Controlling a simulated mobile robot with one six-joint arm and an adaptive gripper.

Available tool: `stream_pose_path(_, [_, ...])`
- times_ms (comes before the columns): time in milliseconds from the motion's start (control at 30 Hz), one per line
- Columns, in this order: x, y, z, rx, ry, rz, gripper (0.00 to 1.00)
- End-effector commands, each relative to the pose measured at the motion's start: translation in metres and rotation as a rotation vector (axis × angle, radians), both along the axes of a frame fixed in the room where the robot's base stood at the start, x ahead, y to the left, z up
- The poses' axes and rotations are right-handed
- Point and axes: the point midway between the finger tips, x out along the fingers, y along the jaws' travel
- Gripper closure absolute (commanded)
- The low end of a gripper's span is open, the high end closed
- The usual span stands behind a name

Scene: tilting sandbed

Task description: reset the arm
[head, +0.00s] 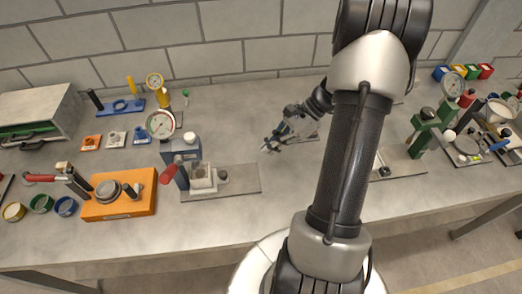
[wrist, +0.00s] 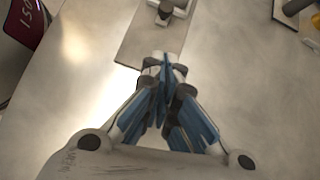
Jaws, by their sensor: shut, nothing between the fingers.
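My gripper (head: 268,146) is above the middle of the grey bench (head: 230,222), to the left of my upright arm in the head view. In the wrist view my gripper (wrist: 163,62) has its blue-padded fingers together at the tips, with nothing between them. The fingertips overlap the near end of a grey plate (wrist: 150,38) in that view; I cannot tell the height between them. My arm hides part of the bench in the head view.
Left of my gripper stands a blue device with a dial gauge (head: 161,125) and red handle. An orange block (head: 140,205), small coloured cups and a grey cabinet (head: 38,112) are farther left. Green devices (head: 425,130) stand at right. The front middle of the bench is clear.

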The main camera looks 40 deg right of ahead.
Motion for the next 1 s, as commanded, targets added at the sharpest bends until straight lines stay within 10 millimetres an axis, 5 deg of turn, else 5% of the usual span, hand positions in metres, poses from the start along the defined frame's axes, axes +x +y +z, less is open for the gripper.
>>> stream_pose_path(333, [-0.001,-0.002,0.006,-0.004,-0.002,0.008,1.0])
stream_pose_path(467, [0.002,0.013,0.024,-0.063,-0.028,0.095,1.0])
stream_pose_path(667, [-0.002,0.073,0.084,-0.286,-0.138,0.448,1.0])
stream_pose_path(1000, [-0.054,0.167,0.163,-0.705,-0.414,1.113,1.0])
